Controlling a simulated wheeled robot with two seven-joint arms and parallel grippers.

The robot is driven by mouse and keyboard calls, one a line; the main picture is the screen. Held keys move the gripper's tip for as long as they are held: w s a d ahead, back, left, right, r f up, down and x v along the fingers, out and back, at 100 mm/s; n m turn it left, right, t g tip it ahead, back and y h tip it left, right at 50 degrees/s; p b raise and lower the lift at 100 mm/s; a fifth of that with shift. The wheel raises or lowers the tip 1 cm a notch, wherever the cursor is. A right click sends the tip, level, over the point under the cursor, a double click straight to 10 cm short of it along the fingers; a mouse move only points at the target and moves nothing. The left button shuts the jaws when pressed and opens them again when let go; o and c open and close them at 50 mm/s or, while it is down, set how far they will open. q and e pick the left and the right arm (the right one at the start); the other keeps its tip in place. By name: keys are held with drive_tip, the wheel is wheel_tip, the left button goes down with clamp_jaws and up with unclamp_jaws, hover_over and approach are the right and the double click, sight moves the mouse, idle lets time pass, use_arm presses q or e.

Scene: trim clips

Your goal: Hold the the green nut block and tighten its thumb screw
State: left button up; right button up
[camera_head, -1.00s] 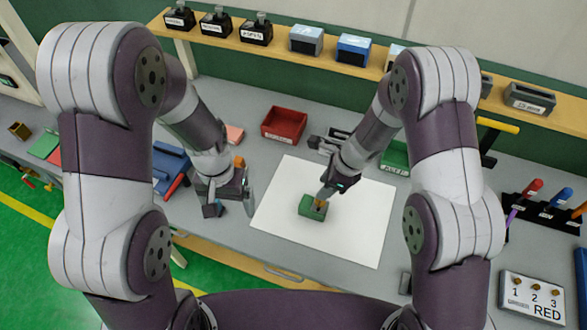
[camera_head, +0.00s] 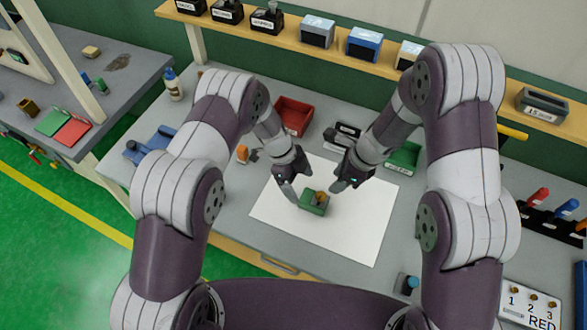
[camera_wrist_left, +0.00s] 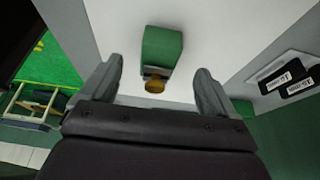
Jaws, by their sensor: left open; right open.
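The green nut block (camera_head: 314,203) lies on the white sheet (camera_head: 345,235) on the grey bench. Its brass-coloured thumb screw (camera_head: 320,196) shows at the block's upper side. In the left wrist view, the block (camera_wrist_left: 162,47) and its screw (camera_wrist_left: 155,86) appear between and ahead of the open fingers, with clear gaps on both sides. My left gripper (camera_head: 296,196) is open at the block's left side in the head view. My right gripper (camera_head: 342,186) is open just right of the block and screw, not around them. Whether any finger touches the block cannot be told.
A red bin (camera_head: 293,115) and a green bin (camera_head: 405,157) stand behind the sheet. Dark labelled pieces (camera_head: 344,135) lie between them. A shelf (camera_head: 340,58) with several boxes runs along the back. The sheet's front part is clear.

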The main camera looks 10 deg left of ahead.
sight(307, 196)
use_arm(q)
drive_tip(key=x, duration=0.6)
drive_tip(key=shift+d+f, duration=0.1)
drive_tip(key=shift+d, duration=0.05)
drive_tip(key=shift+f, duration=0.25)
